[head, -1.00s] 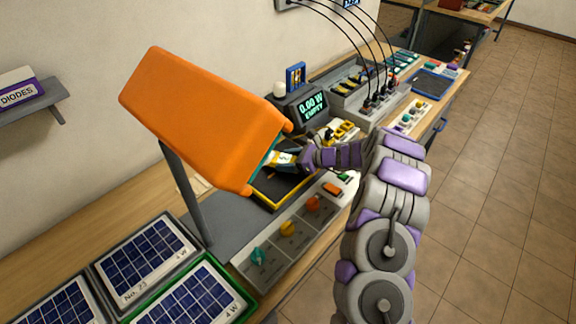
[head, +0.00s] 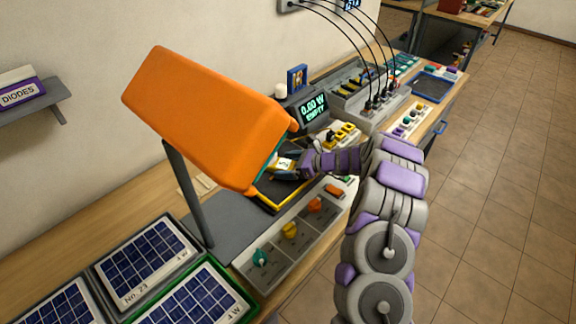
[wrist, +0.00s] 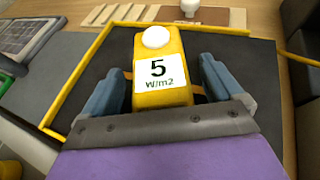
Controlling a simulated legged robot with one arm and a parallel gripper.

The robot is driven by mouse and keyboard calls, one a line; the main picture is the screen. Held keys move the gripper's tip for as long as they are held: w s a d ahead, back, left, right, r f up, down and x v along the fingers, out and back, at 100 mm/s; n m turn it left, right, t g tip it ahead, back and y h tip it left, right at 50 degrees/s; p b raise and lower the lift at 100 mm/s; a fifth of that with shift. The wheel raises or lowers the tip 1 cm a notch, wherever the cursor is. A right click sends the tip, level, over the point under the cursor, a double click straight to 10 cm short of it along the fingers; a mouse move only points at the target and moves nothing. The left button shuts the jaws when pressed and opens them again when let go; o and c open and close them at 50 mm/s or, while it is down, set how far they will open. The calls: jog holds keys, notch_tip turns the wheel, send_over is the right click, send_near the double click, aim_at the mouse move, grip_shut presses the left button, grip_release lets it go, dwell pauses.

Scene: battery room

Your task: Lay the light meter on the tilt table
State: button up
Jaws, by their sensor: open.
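The light meter (wrist: 160,68) is a yellow block with a white dome and a label reading 5 W/m2. In the wrist view it sits between the fingers of my gripper (wrist: 163,66), which are open with a gap on each side. The tilt table (wrist: 108,48) is a dark plate with a yellow rim, and the meter appears to rest on it. In the head view my gripper (head: 290,170) is over the tilt table (head: 283,207), and the meter (head: 283,163) shows only partly beside the orange lamp hood.
The orange lamp hood (head: 205,115) on a grey post hangs close over the table's left side. A knob panel (head: 290,235) lies in front, solar panels (head: 145,258) at the left. A display (head: 313,107) reading 0.00 W EMPTY stands behind.

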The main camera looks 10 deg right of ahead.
jog(key=p+v, duration=0.2)
jog(key=v, duration=1)
jog(key=shift+d+p, duration=0.15)
jog(key=shift+p, duration=0.2)
